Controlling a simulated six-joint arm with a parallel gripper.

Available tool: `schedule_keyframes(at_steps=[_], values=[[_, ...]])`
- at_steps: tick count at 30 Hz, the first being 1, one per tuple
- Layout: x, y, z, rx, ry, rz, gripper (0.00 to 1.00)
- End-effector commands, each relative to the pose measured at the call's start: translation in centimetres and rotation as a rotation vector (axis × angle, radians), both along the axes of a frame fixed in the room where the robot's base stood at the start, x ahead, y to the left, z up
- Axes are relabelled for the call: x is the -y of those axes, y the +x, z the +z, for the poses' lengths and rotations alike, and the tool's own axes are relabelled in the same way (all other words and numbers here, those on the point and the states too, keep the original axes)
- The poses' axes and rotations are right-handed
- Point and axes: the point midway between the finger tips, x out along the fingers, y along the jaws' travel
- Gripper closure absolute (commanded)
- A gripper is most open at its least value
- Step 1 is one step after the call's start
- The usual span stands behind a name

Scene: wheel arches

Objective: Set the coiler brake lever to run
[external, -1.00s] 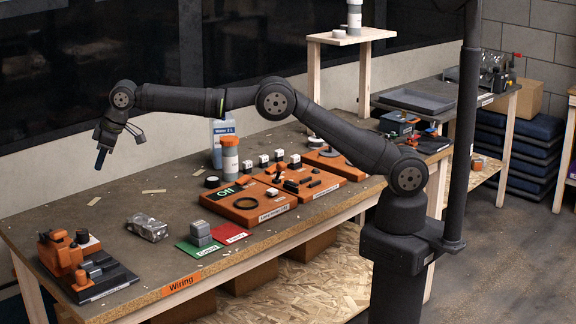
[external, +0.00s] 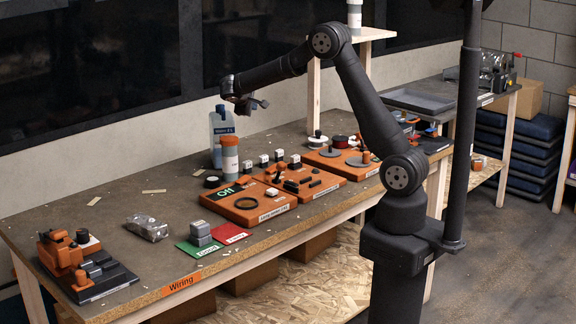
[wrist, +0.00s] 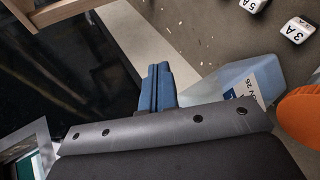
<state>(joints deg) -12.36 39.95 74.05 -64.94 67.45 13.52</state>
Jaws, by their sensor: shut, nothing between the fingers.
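No coiler brake lever is clearly identifiable by a label in these views. A grey machine with metal parts and a small red part (external: 497,72) stands at the far end of the right-hand bench; its levers are too small to read. My gripper (external: 243,105) is raised above the back of the main bench, by the blue bottle (external: 217,150) and far from that machine. In the wrist view its blue fingers (wrist: 158,82) are together with nothing between them.
The blue bottle also shows in the wrist view (wrist: 235,75). An orange-capped cylinder (external: 230,160) stands close by. Orange boards (external: 247,205) with small parts fill the bench middle. An orange device (external: 62,260) is at front left. A grey tray (external: 415,101) lies on the right-hand bench.

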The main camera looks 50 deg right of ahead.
Motion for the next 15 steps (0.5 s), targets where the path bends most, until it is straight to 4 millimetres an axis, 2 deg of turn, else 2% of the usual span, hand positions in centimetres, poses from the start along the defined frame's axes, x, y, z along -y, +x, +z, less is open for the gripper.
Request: schedule_keyframes(at_steps=[1,6,9,12,15], values=[[3.5,-1.6,0.3,-0.006,-0.053,-0.022,1.0],[12.7,-7.0,1.2,-0.033,-0.223,-0.055,1.0],[16.8,-10.3,1.6,-0.055,-0.307,-0.058,1.0],[19.7,-13.3,1.8,-0.079,-0.371,-0.054,1.0],[21.7,-15.8,2.0,-0.099,-0.421,-0.044,1.0]])
